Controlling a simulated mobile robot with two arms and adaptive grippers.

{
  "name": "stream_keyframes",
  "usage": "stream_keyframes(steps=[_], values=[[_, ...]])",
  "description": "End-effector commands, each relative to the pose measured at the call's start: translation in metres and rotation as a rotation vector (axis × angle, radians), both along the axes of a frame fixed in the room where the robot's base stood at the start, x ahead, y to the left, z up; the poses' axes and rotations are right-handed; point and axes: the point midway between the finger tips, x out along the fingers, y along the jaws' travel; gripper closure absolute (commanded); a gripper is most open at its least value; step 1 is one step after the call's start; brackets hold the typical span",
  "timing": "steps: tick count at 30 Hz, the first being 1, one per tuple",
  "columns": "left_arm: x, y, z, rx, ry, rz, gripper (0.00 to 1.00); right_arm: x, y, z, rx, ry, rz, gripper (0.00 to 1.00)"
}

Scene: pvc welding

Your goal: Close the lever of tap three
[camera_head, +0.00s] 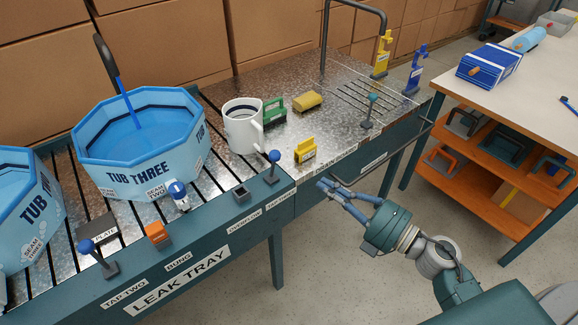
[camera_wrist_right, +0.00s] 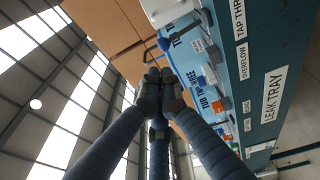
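The tap three lever (camera_head: 273,165) is a blue ball on a dark stem, standing nearly upright from a dark base at the leak tray's front edge. It seems to show in the right wrist view as a blue ball on a stem (camera_wrist_right: 163,44). The TAP THREE label (camera_wrist_right: 238,15) is partly cut off there. My right gripper (camera_head: 328,184) is right of the lever, in front of the bench edge, apart from it. Its fingers (camera_wrist_right: 160,82) are drawn together at the tips with nothing visible between them. My left gripper is not in view.
Tub three (camera_head: 135,178) stands behind and left of the lever. The white mug (camera_head: 242,126) and yellow block (camera_head: 305,150) are close by. Tap two's lever (camera_head: 86,247) is farther left. A white-topped table (camera_head: 520,95) stands right. Floor is open in front of the bench.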

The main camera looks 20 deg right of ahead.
Motion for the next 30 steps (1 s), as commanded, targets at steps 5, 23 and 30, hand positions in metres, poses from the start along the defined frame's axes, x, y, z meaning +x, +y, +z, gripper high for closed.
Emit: stream_keyframes(steps=[5, 23, 30], values=[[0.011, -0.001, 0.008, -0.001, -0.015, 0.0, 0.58, 0.033, 0.019, 0.006, 0.003, -0.004, -0.001, 1.0], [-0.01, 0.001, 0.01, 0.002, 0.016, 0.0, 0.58, 0.104, 0.062, 0.005, 0.004, 0.003, -0.003, 1.0], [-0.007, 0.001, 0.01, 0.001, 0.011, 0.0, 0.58, 0.105, 0.062, 0.005, 0.004, 0.003, -0.003, 1.0]])
